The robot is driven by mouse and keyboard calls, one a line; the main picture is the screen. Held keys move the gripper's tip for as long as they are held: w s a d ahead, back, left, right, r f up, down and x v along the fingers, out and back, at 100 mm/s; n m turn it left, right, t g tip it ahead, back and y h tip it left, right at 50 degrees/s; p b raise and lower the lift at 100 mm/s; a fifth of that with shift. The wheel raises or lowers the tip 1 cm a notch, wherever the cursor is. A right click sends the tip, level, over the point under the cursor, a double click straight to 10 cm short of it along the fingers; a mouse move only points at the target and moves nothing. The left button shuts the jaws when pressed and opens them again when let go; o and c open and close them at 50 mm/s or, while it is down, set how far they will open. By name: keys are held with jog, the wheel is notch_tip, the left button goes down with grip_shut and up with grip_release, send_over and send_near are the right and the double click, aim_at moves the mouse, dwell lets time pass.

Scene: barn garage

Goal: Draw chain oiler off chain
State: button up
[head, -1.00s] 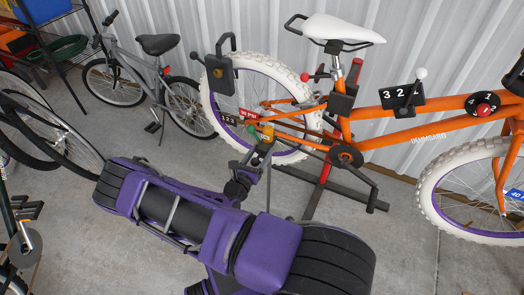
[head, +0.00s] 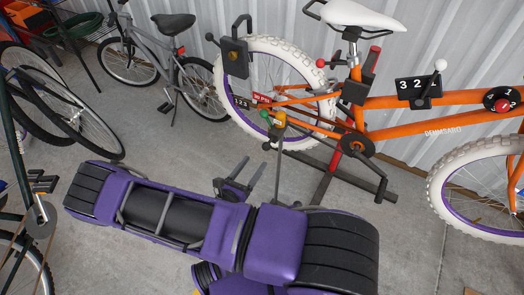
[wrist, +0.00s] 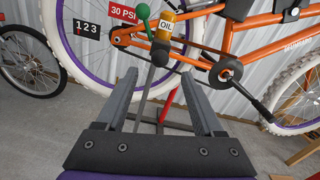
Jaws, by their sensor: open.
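The chain oiler (head: 280,117) is a small amber bottle with a green-knobbed lever beside it, at the chain of the orange bike (head: 395,133). The wrist view shows its OIL label (wrist: 166,25) and the green knob at top centre. The oiler sits near the chain (wrist: 190,60); exact contact is unclear. My gripper (head: 254,162) is open and empty, below and in front of the oiler, apart from it. In the wrist view, my two fingers (wrist: 170,74) point toward the oiler, with a grey rod (wrist: 148,75) showing between them.
A red and dark stand (head: 330,172) holds the bike's rear. A crank and pedal (head: 375,178) stick out at right. A "3 2" panel (head: 418,88) with a white-knobbed lever is on the frame. Other bikes stand at left. Concrete floor (head: 165,150) is clear between.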

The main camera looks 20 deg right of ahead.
jog(key=v, duration=0.4)
jog(key=shift+d, duration=0.1)
dwell(0.3)
